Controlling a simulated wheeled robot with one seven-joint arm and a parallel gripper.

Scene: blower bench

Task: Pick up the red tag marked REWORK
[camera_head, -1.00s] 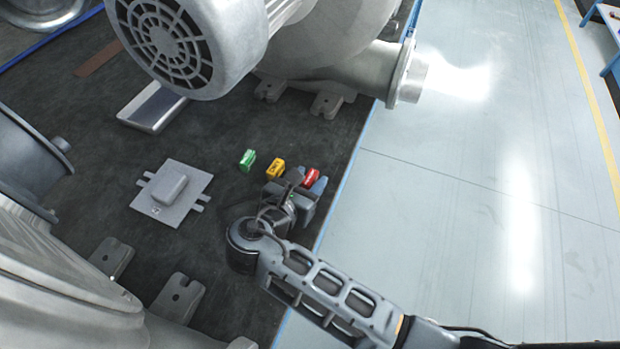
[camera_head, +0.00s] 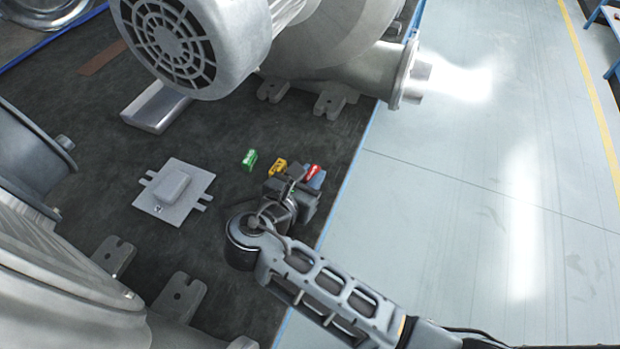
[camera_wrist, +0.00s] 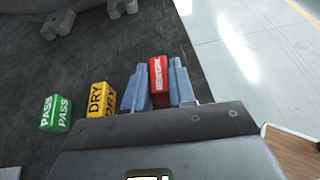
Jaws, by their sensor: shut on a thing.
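The red tag (camera_head: 313,170) stands on the dark bench mat near its right edge. In the wrist view the red tag (camera_wrist: 159,75) sits between the two blue fingers of my gripper (camera_wrist: 159,90), its white lettering facing me and partly hidden low down. My gripper (camera_head: 307,178) is shut on the red tag. A yellow tag (camera_wrist: 101,97) marked DRY stands just left of the left finger, and a green tag (camera_wrist: 57,112) marked PASS stands further left. In the head view the yellow tag (camera_head: 277,166) is partly covered by my gripper; the green tag (camera_head: 249,159) is clear.
A large grey blower (camera_head: 230,40) stands behind the tags. A flat grey plate (camera_head: 174,193) lies to the left, and a shallow metal tray (camera_head: 156,108) lies further back. The bench's blue edge is close on the right, with pale floor (camera_head: 460,220) beyond.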

